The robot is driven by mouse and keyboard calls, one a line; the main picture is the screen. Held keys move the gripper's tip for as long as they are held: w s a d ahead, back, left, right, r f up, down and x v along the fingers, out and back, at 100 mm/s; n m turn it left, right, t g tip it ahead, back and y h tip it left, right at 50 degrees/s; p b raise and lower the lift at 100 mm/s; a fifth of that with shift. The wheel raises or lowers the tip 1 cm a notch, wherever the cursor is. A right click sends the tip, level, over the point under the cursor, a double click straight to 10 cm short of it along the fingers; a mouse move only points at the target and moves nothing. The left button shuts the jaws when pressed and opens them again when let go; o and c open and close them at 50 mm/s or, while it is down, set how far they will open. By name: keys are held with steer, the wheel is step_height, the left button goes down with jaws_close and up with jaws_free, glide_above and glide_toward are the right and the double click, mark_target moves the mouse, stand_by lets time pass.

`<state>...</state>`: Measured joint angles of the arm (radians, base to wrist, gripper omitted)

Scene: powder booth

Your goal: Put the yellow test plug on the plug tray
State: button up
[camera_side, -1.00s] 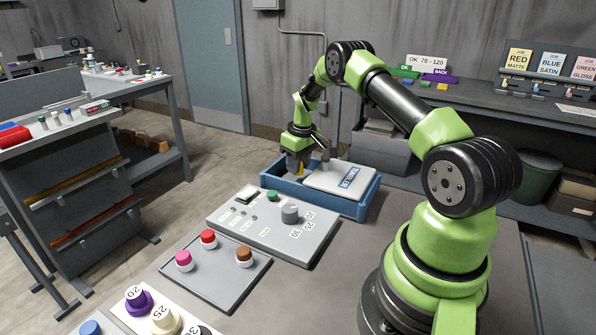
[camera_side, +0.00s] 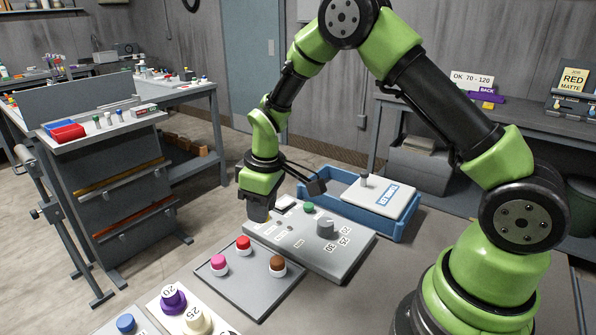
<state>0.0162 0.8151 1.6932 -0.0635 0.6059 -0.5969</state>
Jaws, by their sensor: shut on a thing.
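The grey plug tray (camera_side: 246,289) lies on the table, left of centre in the side view. It holds a pink plug (camera_side: 219,263), a red plug (camera_side: 243,243) and a brown plug (camera_side: 278,264). My gripper (camera_side: 259,216) points down, above and behind the tray, near the left back corner of the control panel. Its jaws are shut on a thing. I take this to be the yellow test plug seen at the jaws earlier; the jaws hide it now.
The grey control panel (camera_side: 337,254) with a green button and a grey knob lies right of the tray. Behind it stands a blue bin (camera_side: 402,229) with a pale labelled lid. Purple and cream numbered plugs (camera_side: 173,299) stand in front. The tray's front area is bare.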

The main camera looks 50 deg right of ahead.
mark_target(253, 295)
steer(key=s+a+n, duration=0.3)
steer(key=s+a, duration=0.3)
steer(key=a, duration=0.3)
steer(key=shift+w+a+f, duration=0.1)
steer(key=shift+f, duration=3.25)
steer(key=shift+f, duration=0.55)
steer(key=o, duration=1)
steer(key=shift+c, duration=0.2)
steer(key=o, duration=0.5)
